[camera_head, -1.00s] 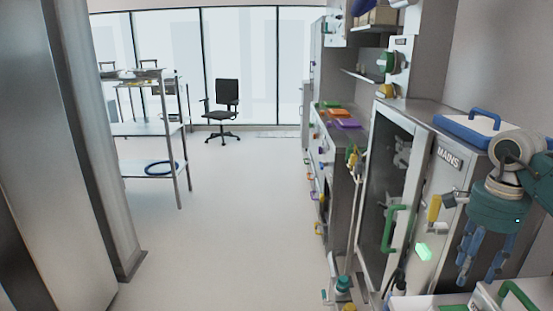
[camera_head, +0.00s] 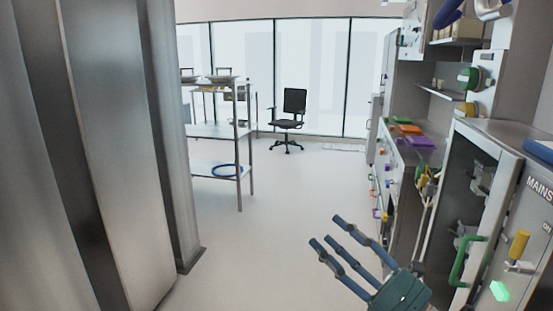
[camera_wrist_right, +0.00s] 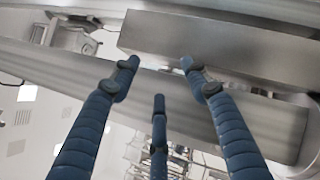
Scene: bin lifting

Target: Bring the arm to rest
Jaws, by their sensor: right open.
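My right gripper (camera_head: 345,250) shows at the lower middle of the head view, a teal palm with blue fingers spread and pointing up and left. It is open and empty, over the clear floor left of the cabinets. In the right wrist view its blue fingers (camera_wrist_right: 160,100) are spread apart with nothing between them. My left gripper is not in the head view.
A grey MAINS cabinet (camera_head: 530,225) with a green handle (camera_head: 466,262) stands at right. A counter with coloured trays (camera_head: 410,130) lies beyond. Metal columns (camera_head: 120,150) stand at left. A shelf rack (camera_head: 215,131) and black chair (camera_head: 290,110) are farther back. The middle floor is open.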

